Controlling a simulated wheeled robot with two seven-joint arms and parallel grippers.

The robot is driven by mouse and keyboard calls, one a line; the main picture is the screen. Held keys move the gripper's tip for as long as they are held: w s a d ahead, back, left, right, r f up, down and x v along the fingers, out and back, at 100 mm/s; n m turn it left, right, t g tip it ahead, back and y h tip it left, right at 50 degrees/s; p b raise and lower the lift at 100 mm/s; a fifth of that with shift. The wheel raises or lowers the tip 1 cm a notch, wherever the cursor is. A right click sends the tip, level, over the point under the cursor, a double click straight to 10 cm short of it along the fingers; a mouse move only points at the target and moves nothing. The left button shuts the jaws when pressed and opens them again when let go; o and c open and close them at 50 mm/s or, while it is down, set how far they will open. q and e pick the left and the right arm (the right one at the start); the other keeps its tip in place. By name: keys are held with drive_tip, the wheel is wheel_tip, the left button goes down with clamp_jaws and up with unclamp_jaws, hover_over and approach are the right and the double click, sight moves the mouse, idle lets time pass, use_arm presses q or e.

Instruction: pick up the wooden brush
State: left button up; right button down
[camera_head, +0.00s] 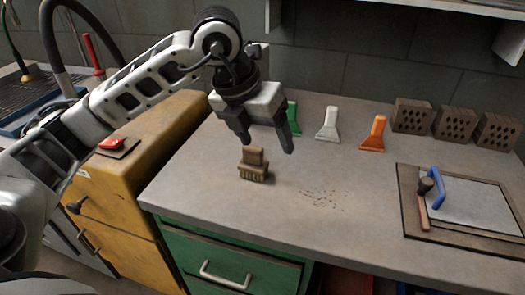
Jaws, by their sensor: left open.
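The wooden brush (253,166) stands on the grey worktop (230,212) near its left side, bristles down, with its block-like handle up. My left gripper (269,146) is open above the brush, its two fingers pointing down. One finger is at the upper left of the brush and the other at its upper right. The gripper looks empty, and I cannot tell how much height separates it from the brush. My right gripper is not in view.
Dark crumbs (322,198) lie right of the brush. Hollow bricks (411,117) stand at the back right. A hammer (423,203) and blue-handled tool (436,187) rest on a framed board (410,220).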

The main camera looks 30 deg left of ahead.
sight(253, 147)
use_arm(q)
drive_tip(key=w+a+r+n+t+y, duration=0.1)
drive_tip(key=w+a+r+n+y, duration=0.15)
drive_tip(key=a, duration=0.35)
drive_tip(key=shift+m+y, duration=0.25)
drive_tip(key=shift+m, duration=0.1)
drive_tip(key=x, duration=0.9)
drive_tip(key=shift+s+d+f+p, duration=0.1)
drive_tip(key=shift+s+p, duration=0.2)
drive_tip(key=shift+p, duration=0.05)
drive_tip(key=shift+p+x, duration=0.6)
drive_tip(key=shift+x, duration=2.3)
drive_tip(key=c, duration=0.8)
